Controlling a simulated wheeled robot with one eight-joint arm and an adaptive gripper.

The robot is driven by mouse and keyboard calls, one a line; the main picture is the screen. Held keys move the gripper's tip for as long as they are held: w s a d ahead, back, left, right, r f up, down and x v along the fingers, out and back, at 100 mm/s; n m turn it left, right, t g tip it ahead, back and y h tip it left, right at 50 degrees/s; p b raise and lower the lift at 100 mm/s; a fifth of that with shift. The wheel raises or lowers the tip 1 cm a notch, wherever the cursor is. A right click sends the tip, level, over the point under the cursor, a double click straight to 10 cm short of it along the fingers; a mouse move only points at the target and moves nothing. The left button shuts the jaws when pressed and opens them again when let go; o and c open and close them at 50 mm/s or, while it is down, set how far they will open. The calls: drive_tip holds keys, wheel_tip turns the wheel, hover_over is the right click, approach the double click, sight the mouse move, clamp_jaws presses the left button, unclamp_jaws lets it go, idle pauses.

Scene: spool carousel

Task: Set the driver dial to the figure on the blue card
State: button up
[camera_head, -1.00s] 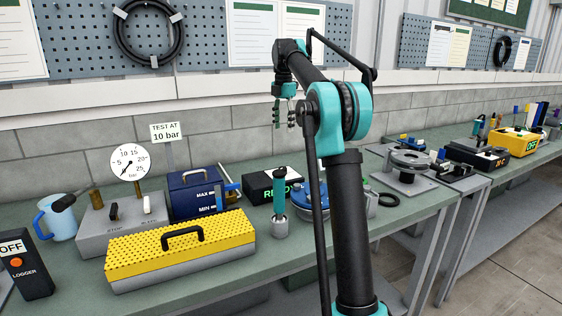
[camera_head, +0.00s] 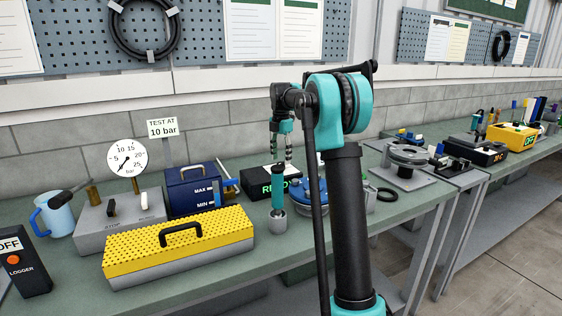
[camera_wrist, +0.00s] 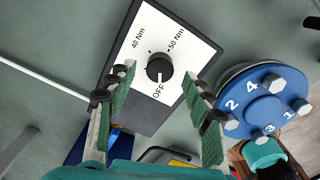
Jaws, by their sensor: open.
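The driver dial is a black knob (camera_wrist: 159,69) on a white plate (camera_wrist: 188,38) marked 40 Nm, 50 Nm and OFF. A white mark on the knob faces OFF. The plate is on a dark box (camera_head: 262,190), which has a green readout partly hidden in the head view. My gripper (camera_head: 281,157) is open, pointing down above this box. In the wrist view its two fingers lie either side of the knob, apparently apart from it. A teal-handled driver (camera_head: 278,187) stands upright in a grey holder (camera_head: 277,221) in front of the box. I cannot make out a blue card.
A blue flange (camera_wrist: 265,86) with numbered bolts is close to the box's right. A blue MAX/MIN tank (camera_head: 190,196) and gauge stand (camera_head: 125,222) are to the left. A yellow perforated case (camera_head: 180,240) lies in front. My arm hides some bench.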

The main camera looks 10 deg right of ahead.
drive_tip(key=shift+f, duration=1.05)
drive_tip(key=c, duration=1.2)
